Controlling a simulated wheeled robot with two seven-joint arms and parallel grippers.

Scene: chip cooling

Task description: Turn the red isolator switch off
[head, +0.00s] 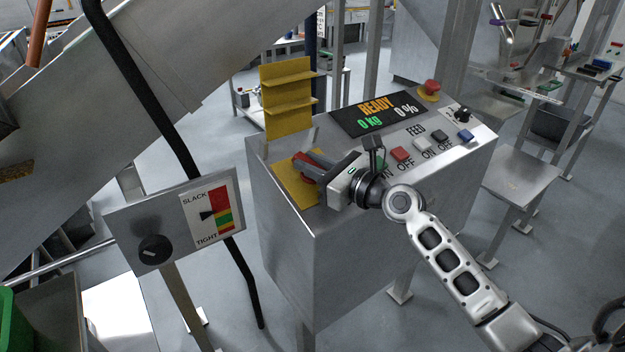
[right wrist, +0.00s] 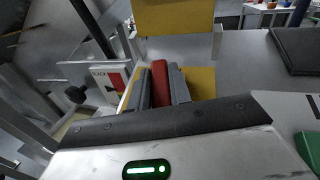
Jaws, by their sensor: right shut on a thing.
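The red isolator switch (head: 307,166) sits on a yellow plate (head: 291,184) at the left end of the grey control cabinet's top. My right gripper (head: 308,163) reaches in from the right over the cabinet and is shut on the switch's red handle. In the right wrist view the red handle (right wrist: 160,84) stands between the two grey fingers (right wrist: 161,86), with yellow plate on both sides. In the head view the gripper body hides part of the switch. My left gripper is not in view.
A raised yellow cover (head: 288,98) stands behind the switch. The cabinet carries a READY display (head: 377,113), several push buttons (head: 401,154) and a red mushroom button (head: 429,88). A SLACK/TIGHT gauge panel (head: 175,222) and black cable (head: 140,85) are at left.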

